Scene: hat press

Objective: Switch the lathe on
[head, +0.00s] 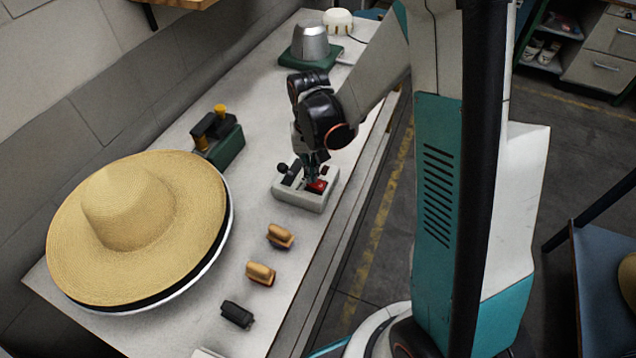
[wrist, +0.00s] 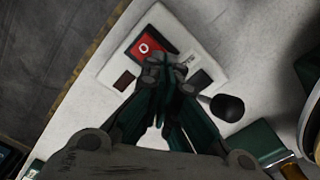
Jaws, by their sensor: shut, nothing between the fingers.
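A pale control box (head: 303,194) sits on the bench near its right edge. It carries a red switch (head: 317,186), marked with a white ring in the wrist view (wrist: 145,47), and a black ball-topped lever (head: 283,168), which also shows in the wrist view (wrist: 228,107). My gripper (head: 312,179) is shut and empty, pointing down over the box. In the wrist view its fingertips (wrist: 165,72) are together at the near edge of the red switch and hide a little of it. I cannot tell whether they touch it. Which machine is the lathe is not clear.
A wide straw hat (head: 140,225) lies at the bench's left. A metal form on a green base (head: 310,45) is at the back. Brushes or blocks (head: 261,273) lie in front. The bench (head: 215,260) has clear patches between.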

